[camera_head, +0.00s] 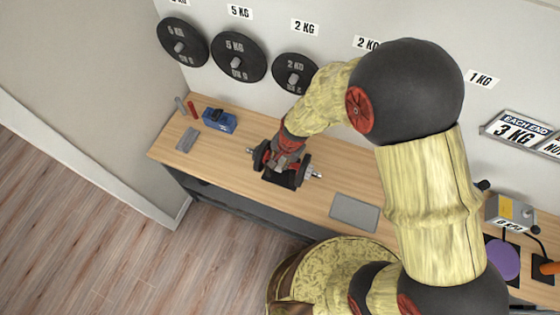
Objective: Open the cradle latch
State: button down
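A dumbbell with dark plates lies on the wooden bench (230,160) in the middle of the head view. Its right plate (304,167) and a silver bar end (315,175) stick out on one side of my gripper, its left plate (260,155) on the other. A dark base (282,180) under it appears to be the cradle. My gripper (286,165) reaches down over the dumbbell's middle, between the plates. Its fingers are too small and dark to tell whether they are open or touching anything. I cannot make out the latch, which may be hidden by my gripper.
Left on the bench are a blue box (219,121), a red cylinder (193,108) and a grey plate (187,139). A grey pad (354,213) lies right. A labelled box (510,213) and purple disc (502,259) are far right. Weight plates (238,57) hang behind.

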jog(key=shift+w+d+r+g+y+p, duration=0.2)
jog(key=shift+w+r+g+y+p, duration=0.15)
jog(key=shift+w+r+g, duration=0.4)
jog(key=shift+w+d+r+g+y+p, duration=0.25)
jog(key=shift+w+r+g+p, duration=0.2)
jog(key=shift+r+g, duration=0.5)
jog(key=shift+w+d+r+m+g+y+p, duration=0.25)
jog(key=shift+w+r+g+p, duration=0.2)
jog(key=shift+w+g, duration=0.3)
jog(key=shift+w+d+r+m+g+y+p, duration=0.15)
jog(key=shift+w+r+g+y+p, duration=0.3)
jog(key=shift+g, duration=0.5)
jog(key=shift+w+f, duration=0.1)
jog(key=shift+f, duration=0.05)
jog(key=c, duration=1.6)
grip_release()
